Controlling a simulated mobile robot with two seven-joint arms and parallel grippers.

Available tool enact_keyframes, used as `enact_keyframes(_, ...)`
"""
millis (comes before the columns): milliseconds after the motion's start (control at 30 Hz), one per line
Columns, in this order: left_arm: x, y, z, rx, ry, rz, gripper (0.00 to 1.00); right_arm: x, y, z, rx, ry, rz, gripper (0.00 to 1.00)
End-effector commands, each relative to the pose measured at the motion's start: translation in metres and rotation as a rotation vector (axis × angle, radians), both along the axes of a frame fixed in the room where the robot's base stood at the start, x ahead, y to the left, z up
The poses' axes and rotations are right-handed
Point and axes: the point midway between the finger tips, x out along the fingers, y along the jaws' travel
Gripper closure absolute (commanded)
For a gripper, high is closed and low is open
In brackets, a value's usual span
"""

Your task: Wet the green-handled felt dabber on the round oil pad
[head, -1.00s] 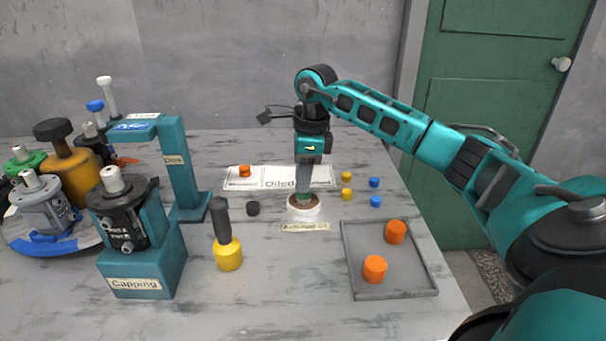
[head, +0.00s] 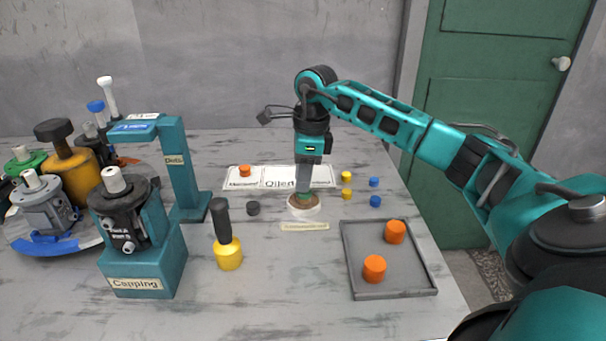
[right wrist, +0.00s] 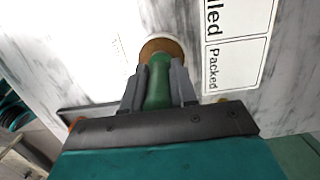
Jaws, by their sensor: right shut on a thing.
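The green-handled felt dabber (right wrist: 158,85) is upright between the fingers of my right gripper (head: 305,190), which is shut on its handle. In the right wrist view the gripper (right wrist: 158,98) has a finger on each side of the green handle. The round oil pad (head: 304,209) is a white-rimmed dish with a brown top, directly below the gripper. It also shows in the right wrist view (right wrist: 172,44). The dabber's lower end is at the pad; the fingers and handle hide whether the felt presses on it. My left gripper is not in view.
A grey tray (head: 389,292) with two orange plugs stands at the front right. Blue and yellow caps (head: 375,201) lie right of the pad. A yellow dabber-like tool (head: 229,254), a black cap (head: 253,208) and the teal capping stand (head: 150,265) are to the left.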

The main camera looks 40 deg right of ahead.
Motion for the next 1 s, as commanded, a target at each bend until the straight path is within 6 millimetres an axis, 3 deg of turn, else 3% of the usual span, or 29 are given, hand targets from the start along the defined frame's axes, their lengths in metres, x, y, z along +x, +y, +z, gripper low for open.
enact_keyframes(167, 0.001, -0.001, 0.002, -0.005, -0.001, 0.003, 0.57, -0.001, 0.0, 0.0, 0.0, 0.005, 0.0, 1.0)
enact_keyframes(400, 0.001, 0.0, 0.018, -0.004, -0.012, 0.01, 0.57, 0.0, 0.0, 0.02, 0.0, 0.003, 0.001, 1.0)
enact_keyframes(1000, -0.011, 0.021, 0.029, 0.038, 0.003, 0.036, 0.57, 0.0, 0.0, 0.067, 0.001, 0.001, 0.001, 1.0)
